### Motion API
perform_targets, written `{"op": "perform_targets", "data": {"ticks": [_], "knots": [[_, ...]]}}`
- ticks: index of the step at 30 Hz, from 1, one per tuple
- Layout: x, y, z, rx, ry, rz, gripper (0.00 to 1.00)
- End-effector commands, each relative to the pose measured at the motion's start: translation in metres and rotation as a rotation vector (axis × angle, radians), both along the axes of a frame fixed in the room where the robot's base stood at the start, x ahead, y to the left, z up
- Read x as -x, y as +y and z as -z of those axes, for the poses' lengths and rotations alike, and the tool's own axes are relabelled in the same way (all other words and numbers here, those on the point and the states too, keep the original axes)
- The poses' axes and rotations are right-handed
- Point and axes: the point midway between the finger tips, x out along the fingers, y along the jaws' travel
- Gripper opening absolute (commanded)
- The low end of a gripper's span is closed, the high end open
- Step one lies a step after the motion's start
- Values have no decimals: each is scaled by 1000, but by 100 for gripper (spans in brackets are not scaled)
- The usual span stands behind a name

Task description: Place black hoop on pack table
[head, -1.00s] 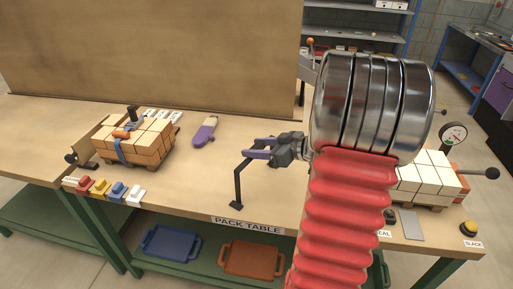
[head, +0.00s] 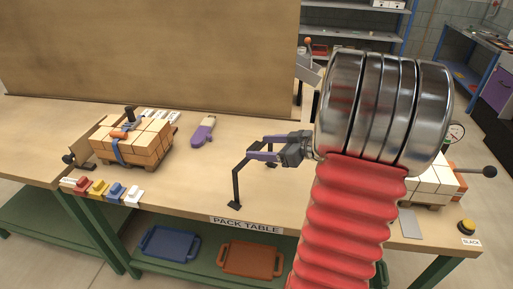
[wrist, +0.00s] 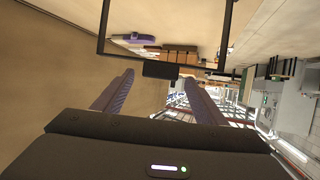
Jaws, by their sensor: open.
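The black hoop (head: 238,184) is a thin angular frame with small flat feet. It stands upright on the pack table (head: 190,185), near the front edge above the label. My gripper (head: 257,148), with two purple fingers, is just right of the hoop's upper part. In the wrist view the fingers (wrist: 157,90) are spread with nothing held between them. The hoop (wrist: 103,38) frames the upper middle there, beyond the fingertips. I cannot tell whether a finger still touches it. My arm hides part of the table's right side.
A strapped brick stack (head: 135,143) stands on the left, with coloured blocks (head: 99,188) in front. A purple-and-white tool (head: 203,131) lies behind the hoop. White bricks (head: 428,182) and a yellow button (head: 467,226) are at right. A tall brown board (head: 150,50) rises behind.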

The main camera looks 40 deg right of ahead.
Motion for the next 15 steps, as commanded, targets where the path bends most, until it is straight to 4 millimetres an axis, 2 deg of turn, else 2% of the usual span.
{"op": "perform_targets", "data": {"ticks": [9,15], "knots": [[46,-13,-19,1,1,4,65],[67,-19,-29,2,1,1,65]]}}
